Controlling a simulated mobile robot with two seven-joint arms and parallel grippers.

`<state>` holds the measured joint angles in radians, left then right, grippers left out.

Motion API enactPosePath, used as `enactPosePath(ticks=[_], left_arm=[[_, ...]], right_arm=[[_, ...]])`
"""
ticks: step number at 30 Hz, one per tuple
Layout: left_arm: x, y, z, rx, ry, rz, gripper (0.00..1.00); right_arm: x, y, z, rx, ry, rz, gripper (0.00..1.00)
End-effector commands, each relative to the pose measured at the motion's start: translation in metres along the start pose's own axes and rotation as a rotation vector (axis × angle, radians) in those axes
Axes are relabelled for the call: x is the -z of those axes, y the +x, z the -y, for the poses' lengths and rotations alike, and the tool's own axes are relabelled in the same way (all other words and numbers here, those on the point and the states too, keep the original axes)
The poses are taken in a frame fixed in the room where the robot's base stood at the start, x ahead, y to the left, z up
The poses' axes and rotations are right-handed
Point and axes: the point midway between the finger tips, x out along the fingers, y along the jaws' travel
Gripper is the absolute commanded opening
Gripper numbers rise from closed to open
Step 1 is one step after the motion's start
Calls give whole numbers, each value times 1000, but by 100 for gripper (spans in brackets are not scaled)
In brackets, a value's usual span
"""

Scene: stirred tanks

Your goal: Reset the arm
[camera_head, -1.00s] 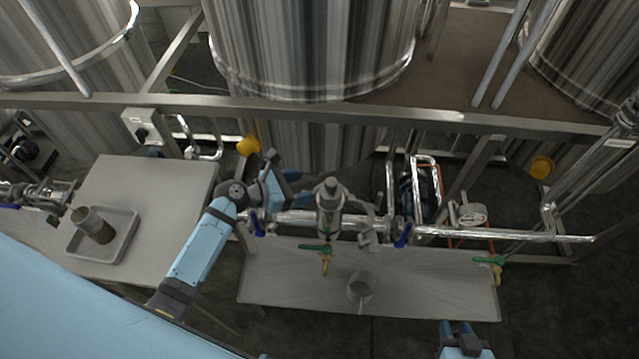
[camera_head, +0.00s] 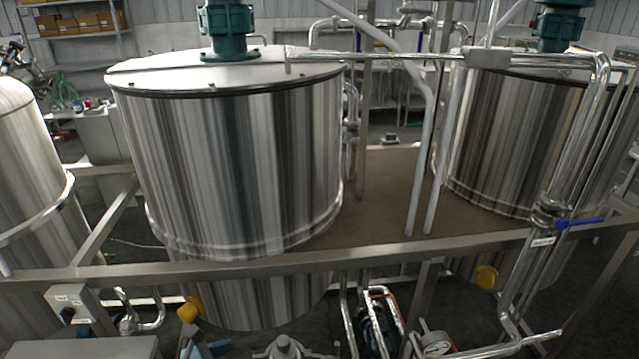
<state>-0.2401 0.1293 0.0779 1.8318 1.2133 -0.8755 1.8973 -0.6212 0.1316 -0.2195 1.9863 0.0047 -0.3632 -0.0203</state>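Neither gripper can be made out in the head view. My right arm and gripper are out of frame. The view is filled by a large steel stirred tank (camera_head: 230,160) with a green motor (camera_head: 228,30) on its lid. A second steel tank (camera_head: 510,140) stands at the right.
A horizontal steel frame beam (camera_head: 300,262) crosses in front of the tanks. A yellow cap (camera_head: 487,276) and a pressure gauge (camera_head: 437,345) sit low at the right. A blue-handled valve (camera_head: 580,223) is on the right pipe. A grey box (camera_head: 70,300) is at lower left.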

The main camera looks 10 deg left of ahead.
Motion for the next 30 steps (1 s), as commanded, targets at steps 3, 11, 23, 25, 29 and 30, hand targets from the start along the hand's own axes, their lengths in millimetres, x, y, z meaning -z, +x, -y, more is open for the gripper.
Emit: enactPosePath(ticks=[3, 11, 23, 25, 29, 30], left_arm=[[17, -1, 12, -22, 182, -64, 64], [72, -12, 63, -9, 1154, -349, 64], [90, -40, 138, 263, 2579, -603, 64], [89, -42, 145, 294, 2694, -614, 64], [87, -44, 149, 318, 2790, -625, 64], [87, -44, 150, 320, 2796, -625, 64]], right_arm=[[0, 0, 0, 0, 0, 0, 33], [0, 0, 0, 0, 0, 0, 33], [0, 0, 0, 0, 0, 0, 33], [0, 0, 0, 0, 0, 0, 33], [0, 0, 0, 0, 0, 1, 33], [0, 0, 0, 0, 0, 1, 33]])
